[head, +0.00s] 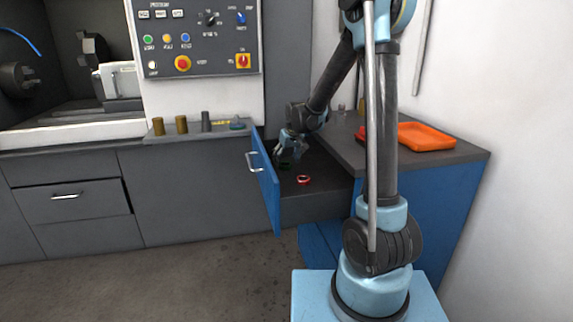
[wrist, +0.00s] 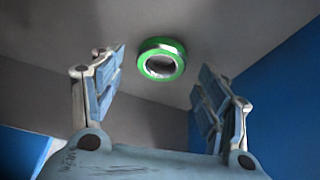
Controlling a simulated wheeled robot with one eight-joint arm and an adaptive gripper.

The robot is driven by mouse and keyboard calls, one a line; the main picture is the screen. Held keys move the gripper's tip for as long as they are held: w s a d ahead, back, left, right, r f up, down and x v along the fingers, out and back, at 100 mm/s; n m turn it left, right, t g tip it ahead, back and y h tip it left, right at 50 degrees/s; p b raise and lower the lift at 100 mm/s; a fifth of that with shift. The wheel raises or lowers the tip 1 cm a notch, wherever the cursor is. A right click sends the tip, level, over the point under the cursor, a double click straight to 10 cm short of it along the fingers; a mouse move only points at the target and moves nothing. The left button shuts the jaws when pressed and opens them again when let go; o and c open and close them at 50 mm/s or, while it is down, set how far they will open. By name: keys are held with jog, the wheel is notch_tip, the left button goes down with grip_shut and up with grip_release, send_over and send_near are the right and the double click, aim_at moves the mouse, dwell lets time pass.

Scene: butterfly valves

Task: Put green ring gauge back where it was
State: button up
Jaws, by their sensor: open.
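The green ring gauge (wrist: 161,43) is a green ring with a metallic inner face. It lies on the grey floor of the open drawer, ahead of my gripper (wrist: 157,95) in the wrist view. My gripper is open, with one finger to each side of the ring's line and nothing between them. In the head view my gripper (head: 288,150) is down inside the blue-fronted drawer (head: 266,185). The green ring (head: 285,166) shows there only as a small dark green patch just below the fingers.
A red ring (head: 303,180) lies in the drawer, right of my gripper. An orange tray (head: 426,136) and a red object (head: 361,133) are on the counter at right. Brass and grey cylinders (head: 181,125) stand on the ledge at left. The drawer's blue walls (wrist: 284,85) are close by.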

jog(key=v, duration=1.1)
jog(key=shift+s+a, duration=0.1)
